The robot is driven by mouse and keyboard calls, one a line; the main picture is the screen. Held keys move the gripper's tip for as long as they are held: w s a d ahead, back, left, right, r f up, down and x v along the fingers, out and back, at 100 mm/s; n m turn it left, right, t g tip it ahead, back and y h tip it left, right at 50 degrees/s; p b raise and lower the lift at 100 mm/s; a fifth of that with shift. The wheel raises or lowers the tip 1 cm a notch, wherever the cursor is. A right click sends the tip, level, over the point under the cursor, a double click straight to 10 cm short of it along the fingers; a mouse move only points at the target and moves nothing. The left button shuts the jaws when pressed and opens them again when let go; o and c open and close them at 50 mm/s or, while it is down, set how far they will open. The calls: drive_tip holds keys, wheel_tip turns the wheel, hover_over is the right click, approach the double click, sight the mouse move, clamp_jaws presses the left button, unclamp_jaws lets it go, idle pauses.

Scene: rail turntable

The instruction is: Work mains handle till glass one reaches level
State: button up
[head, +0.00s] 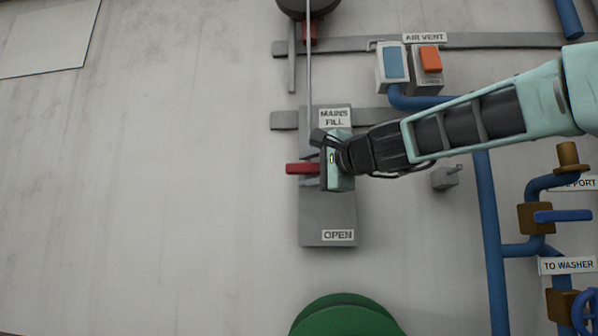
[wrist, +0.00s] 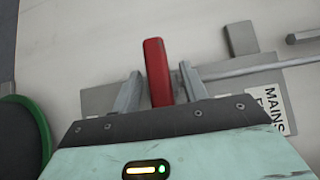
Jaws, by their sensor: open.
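The mains handle is a red bar (head: 301,168) on a grey plate (head: 325,222) labelled MAINS FILL at the top and OPEN at the bottom. It points left in the head view, about midway between the labels. My gripper (head: 312,165) is at the handle, coming in from the right. In the wrist view the red handle (wrist: 156,70) stands between the two spread fingers of my gripper (wrist: 160,78), with a gap visible on the left; contact on the right is unclear. I cannot make out a sight glass marked one in either view.
A blue-faced switch (head: 393,64) and an orange switch (head: 430,60) sit under the AIR VENT label. Blue pipes (head: 488,230) and brass valves (head: 535,218) are on the right. A green round object (head: 345,318) is below the plate.

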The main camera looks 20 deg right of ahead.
sight(310, 163)
clamp_jaws()
drive_tip(key=shift+r+p, duration=1.75)
drive_tip(key=shift+r, duration=0.5)
unclamp_jaws()
